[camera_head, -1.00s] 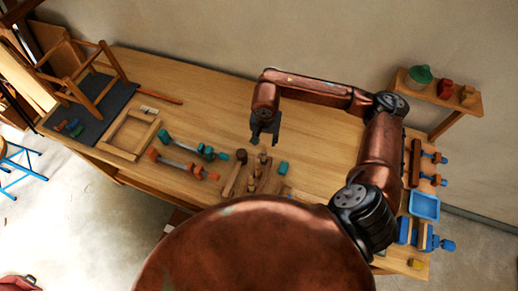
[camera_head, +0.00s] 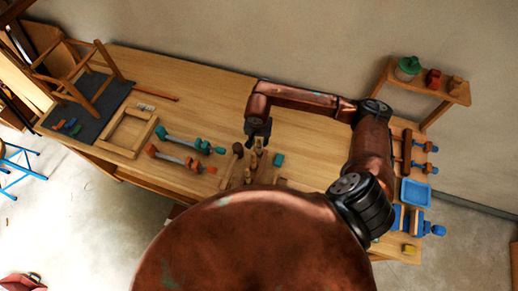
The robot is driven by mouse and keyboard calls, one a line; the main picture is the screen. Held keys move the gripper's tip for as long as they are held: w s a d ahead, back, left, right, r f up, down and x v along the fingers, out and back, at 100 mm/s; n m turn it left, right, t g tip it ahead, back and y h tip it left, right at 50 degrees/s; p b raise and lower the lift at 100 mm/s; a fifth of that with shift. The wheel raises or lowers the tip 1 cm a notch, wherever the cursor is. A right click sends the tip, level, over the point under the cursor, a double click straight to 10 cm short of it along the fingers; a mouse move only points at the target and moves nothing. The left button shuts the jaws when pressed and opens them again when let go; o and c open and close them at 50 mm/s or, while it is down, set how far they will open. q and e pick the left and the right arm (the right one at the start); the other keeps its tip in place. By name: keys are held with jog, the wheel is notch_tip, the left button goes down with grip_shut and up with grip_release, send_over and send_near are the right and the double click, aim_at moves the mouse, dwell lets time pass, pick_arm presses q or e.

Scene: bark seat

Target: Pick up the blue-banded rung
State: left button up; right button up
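My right gripper (camera_head: 258,140) hangs over the middle of the workbench, just above a group of small upright wooden pieces (camera_head: 253,165). Its dark fingers are small here, and I cannot tell whether they are apart or closed, or whether they touch a piece. I cannot make out a blue band on any of these pieces, so I cannot tell which is the blue-banded rung. My own copper-coloured body hides the near part of the bench below them. My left gripper is not in view.
Two bar clamps, teal (camera_head: 190,142) and orange (camera_head: 180,160), lie left of the wooden pieces. A teal block (camera_head: 278,160) is just right of them. A wooden frame (camera_head: 127,133) and a chair on a dark mat (camera_head: 92,125) are farther left. A blue tray (camera_head: 416,193) is at right.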

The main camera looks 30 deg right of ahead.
jog(key=shift+s, duration=0.1)
grip_shut()
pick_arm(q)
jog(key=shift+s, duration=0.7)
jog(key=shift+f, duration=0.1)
pick_arm(e)
jog(key=shift+r, duration=0.1)
jog(key=shift+r, duration=0.3)
notch_tip(320, 180, up, 7)
jog(key=shift+r+b, duration=0.2)
jog(key=shift+b, duration=1.05)
pick_arm(q)
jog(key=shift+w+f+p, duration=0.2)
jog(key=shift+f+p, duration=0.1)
jog(key=shift+p, duration=0.65)
pick_arm(e)
notch_tip(320, 180, up, 9)
jog(key=shift+f, duration=0.1)
